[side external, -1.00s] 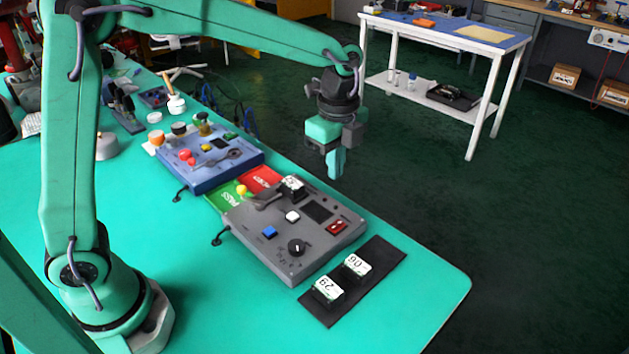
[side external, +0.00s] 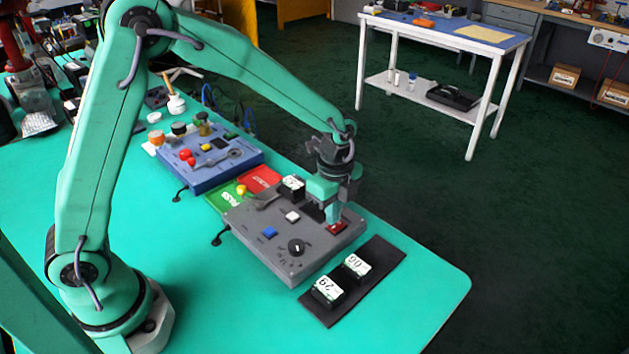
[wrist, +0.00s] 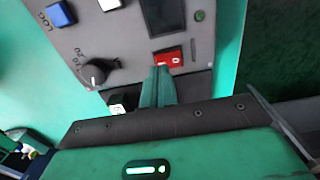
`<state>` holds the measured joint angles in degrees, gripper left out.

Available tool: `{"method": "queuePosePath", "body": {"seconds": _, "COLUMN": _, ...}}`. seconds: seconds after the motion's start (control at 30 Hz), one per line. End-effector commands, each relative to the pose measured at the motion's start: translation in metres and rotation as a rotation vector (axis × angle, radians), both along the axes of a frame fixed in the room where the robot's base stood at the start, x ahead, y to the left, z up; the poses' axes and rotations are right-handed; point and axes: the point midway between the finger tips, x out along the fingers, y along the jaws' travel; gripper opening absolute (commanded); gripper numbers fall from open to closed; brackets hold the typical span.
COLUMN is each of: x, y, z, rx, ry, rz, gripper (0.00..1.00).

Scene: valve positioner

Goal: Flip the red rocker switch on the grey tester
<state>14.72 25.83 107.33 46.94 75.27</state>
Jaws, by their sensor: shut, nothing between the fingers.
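The grey tester (side external: 262,244) lies on the green table, with a blue button, a white button, a black knob and a dark screen on its top. The red rocker switch (side external: 337,228) is near its right edge, and it also shows in the wrist view (wrist: 174,57). My gripper (side external: 333,220) is shut and empty, pointing down at the switch. In the wrist view the closed fingertips (wrist: 158,70) are at the switch's near left edge and cover a little of it. I cannot tell whether they touch it.
A black mat (side external: 381,261) with two labelled black blocks lies right of the tester. A blue tester (side external: 203,173) and green and red pads (side external: 260,178) are behind it to the left. The table's front right corner is clear.

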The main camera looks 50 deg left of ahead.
Motion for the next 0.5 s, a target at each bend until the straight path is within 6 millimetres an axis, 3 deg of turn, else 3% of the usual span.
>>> {"method": "queuePosePath", "body": {"seconds": 0.2, "x": 0.0, "y": 0.0, "z": -0.015, "rx": 0.0, "ry": -0.001, "rz": 0.0, "gripper": 0.0}}
{"method": "queuePosePath", "body": {"seconds": 0.5, "x": 0.0, "y": 0.0, "z": -0.017, "rx": 0.0, "ry": -0.001, "rz": 0.0, "gripper": 0.0}}
